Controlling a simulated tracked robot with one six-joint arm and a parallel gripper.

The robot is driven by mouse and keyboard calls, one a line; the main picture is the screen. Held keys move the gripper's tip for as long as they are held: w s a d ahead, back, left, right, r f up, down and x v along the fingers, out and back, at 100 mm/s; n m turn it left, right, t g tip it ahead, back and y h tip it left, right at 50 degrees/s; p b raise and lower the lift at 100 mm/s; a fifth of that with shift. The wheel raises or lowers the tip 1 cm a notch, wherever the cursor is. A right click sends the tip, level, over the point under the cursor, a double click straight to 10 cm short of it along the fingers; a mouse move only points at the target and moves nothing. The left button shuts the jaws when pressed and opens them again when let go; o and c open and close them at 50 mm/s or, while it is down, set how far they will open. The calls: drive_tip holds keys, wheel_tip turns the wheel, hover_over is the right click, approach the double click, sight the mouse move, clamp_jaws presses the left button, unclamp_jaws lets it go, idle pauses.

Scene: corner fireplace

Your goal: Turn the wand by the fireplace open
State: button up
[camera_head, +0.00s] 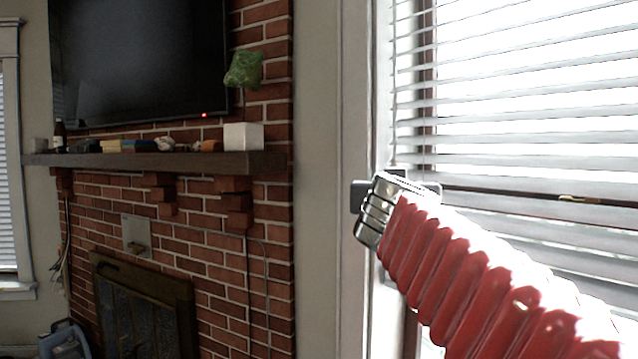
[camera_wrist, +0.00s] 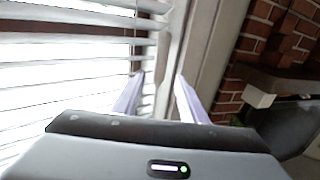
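The white blinds (camera_head: 500,112) hang over the bright window at the right in the head view, and they also fill the left of the wrist view (camera_wrist: 60,58). I cannot clearly pick out a wand in either view. My gripper (camera_wrist: 160,78) shows in the wrist view as two pale fingers standing apart, with no object clearly held between them. Its fingertips point towards the edge of the blinds and the window trim. In the head view, my red arm reaches up to the left edge of the blinds and hides part of them; the fingers are mostly hidden there.
The white window trim (camera_head: 354,90) stands between the blinds and the brick fireplace (camera_head: 215,215). A dark mantel (camera_head: 190,162) carries a white box (camera_head: 243,136) and several small things. A green cushion-like object (camera_head: 243,69) is beside the television (camera_head: 140,60).

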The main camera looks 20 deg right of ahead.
drive_tip(key=shift+w+d, duration=0.1)
drive_tip(key=x, duration=1.3)
drive_tip(key=shift+w, duration=0.2)
drive_tip(key=shift+d, duration=0.15)
drive_tip(key=shift+c, duration=0.6)
clamp_jaws()
